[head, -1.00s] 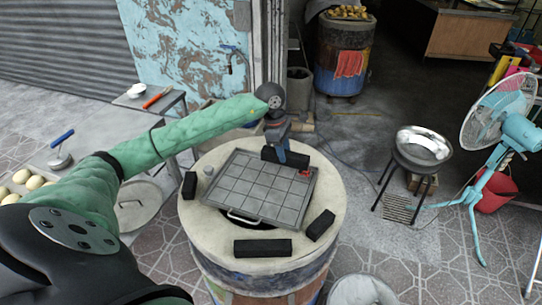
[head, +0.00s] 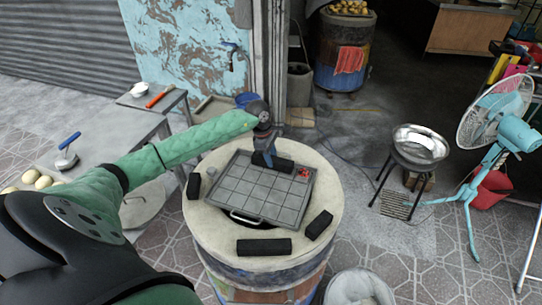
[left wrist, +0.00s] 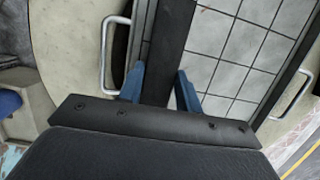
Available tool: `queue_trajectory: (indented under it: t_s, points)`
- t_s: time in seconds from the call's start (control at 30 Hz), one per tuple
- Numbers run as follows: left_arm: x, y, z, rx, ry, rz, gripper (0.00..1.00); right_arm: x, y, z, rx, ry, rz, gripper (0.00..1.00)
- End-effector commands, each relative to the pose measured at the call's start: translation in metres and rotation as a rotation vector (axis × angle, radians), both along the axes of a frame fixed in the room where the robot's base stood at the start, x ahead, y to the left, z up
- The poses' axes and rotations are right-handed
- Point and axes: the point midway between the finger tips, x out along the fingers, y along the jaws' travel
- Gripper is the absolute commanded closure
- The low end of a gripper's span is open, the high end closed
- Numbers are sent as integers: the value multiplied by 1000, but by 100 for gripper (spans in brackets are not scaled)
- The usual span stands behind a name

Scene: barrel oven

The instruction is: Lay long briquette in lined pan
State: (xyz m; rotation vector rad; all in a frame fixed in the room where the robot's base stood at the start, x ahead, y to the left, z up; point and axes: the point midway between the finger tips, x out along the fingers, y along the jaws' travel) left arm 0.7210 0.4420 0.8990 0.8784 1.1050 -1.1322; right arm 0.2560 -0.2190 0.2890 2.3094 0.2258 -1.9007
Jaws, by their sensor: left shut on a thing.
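The long briquette (head: 285,164) is a black bar at the far edge of the gridded pan (head: 250,195). The dark square pan, marked with grid lines, sits on top of the barrel oven (head: 325,185). My left gripper (head: 268,160) points down and is shut on the long briquette. In the left wrist view the briquette (left wrist: 170,40) runs between the blue fingers (left wrist: 160,88), along one side of the pan (left wrist: 228,50). I cannot tell whether it touches the pan floor. My right gripper is not in view.
A small red thing (head: 303,174) is at the pan's far right corner. A metal bowl on a stand (head: 420,145) and a fan (head: 497,120) stand right.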

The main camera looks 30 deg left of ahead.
Motion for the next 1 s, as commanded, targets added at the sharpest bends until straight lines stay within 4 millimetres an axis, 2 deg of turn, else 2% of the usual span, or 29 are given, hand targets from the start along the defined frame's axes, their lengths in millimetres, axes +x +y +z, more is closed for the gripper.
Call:
queue_trajectory:
  t_s: [0.23, 0.73, 0.77, 0.83, 1.0]
  points:
    - [0, 0, -9, 0, -1, 1, 80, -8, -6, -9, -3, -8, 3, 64]
    - [0, 0, -13, 0, -1, 0, 80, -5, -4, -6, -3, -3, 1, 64]
    - [0, 0, -12, 0, 0, 1, 60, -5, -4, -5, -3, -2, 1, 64]
    - [0, 0, -12, 0, 0, 1, 46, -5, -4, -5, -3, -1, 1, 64]
    - [0, 0, -12, 0, 0, 1, 44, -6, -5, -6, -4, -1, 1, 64]
